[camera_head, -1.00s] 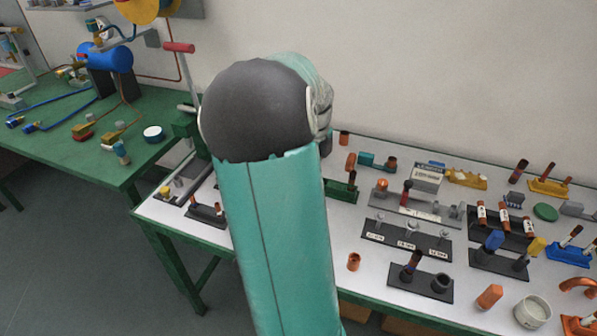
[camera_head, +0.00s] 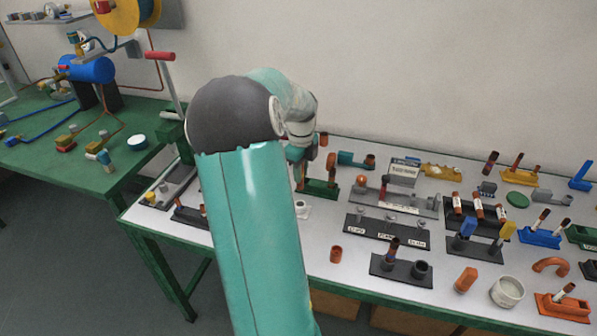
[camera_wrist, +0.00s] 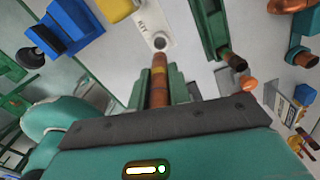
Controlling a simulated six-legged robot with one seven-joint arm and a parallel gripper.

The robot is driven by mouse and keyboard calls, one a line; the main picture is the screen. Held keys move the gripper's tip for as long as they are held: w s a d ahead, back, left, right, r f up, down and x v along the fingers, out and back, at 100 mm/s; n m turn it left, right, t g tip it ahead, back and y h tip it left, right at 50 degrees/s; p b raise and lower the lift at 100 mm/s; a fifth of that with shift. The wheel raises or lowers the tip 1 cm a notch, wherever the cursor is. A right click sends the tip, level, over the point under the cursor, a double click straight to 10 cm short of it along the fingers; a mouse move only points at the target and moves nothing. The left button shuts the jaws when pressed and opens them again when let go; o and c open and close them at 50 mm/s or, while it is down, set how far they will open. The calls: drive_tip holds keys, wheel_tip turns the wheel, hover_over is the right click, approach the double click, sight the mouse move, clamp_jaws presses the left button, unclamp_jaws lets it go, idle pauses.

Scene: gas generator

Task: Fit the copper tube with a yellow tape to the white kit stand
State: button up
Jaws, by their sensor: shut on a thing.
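The copper tube with a yellow tape (camera_wrist: 159,70) is held between the green jaws of my gripper (camera_wrist: 160,88) in the wrist view. Its far end points at the round hole of the white kit stand (camera_wrist: 150,22), which carries KIT lettering. The tube end appears very close to the hole; I cannot tell whether it touches or has entered. In the head view, the white kit stand (camera_head: 303,209) shows just right of my arm. My gripper there (camera_head: 299,180) is small and partly hidden, and the tube cannot be made out clearly.
A green stand with a copper tube (camera_head: 320,187) is close to the right of my gripper. A black stand with grey posts (camera_head: 385,231) and a loose copper piece (camera_head: 336,254) are nearer the front. Blue and yellow parts (camera_wrist: 70,25) lie left of the kit stand in the wrist view.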

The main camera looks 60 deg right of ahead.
sight(301, 185)
drive_tip(key=shift+w+d+f, duration=0.1)
drive_tip(key=shift+f, duration=2.8)
drive_tip(key=shift+f, duration=1.95)
drive_tip(key=o, duration=0.9)
drive_tip(key=shift+f, duration=0.1)
drive_tip(key=shift+o, duration=0.2)
wheel_tip(301, 185, up, 14)
drive_tip(key=shift+f, duration=0.1)
